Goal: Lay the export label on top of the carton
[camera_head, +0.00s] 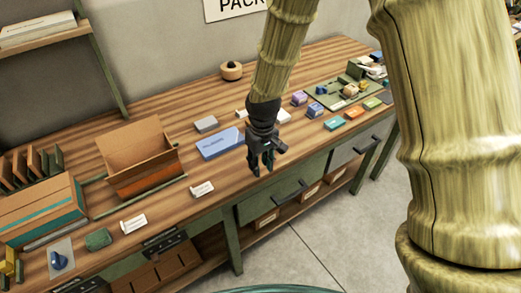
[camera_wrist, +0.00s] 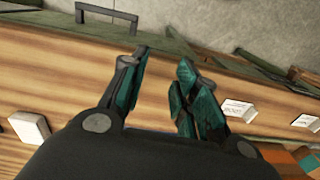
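My gripper (camera_head: 262,168) hangs over the front edge of the workbench, right of the two small white cards. Its fingers are apart and empty, and they also show in the wrist view (camera_wrist: 160,75). One white printed card (camera_head: 202,189) lies near the front edge, and another (camera_head: 133,223) lies further left. Both also show in the wrist view (camera_wrist: 239,109) (camera_wrist: 306,120). The print is too small to tell which is the export label. An open brown carton (camera_head: 150,184) stands behind the cards. A brown carton with a teal band (camera_head: 45,217) is at the far left.
A blue box (camera_head: 218,145) and a grey box (camera_head: 206,124) lie behind my gripper. Several small coloured boxes (camera_head: 333,123) and a green tray (camera_head: 322,99) are to the right. A dark green pad (camera_head: 99,239) lies front left. Drawer handles (camera_head: 289,190) project below the bench edge.

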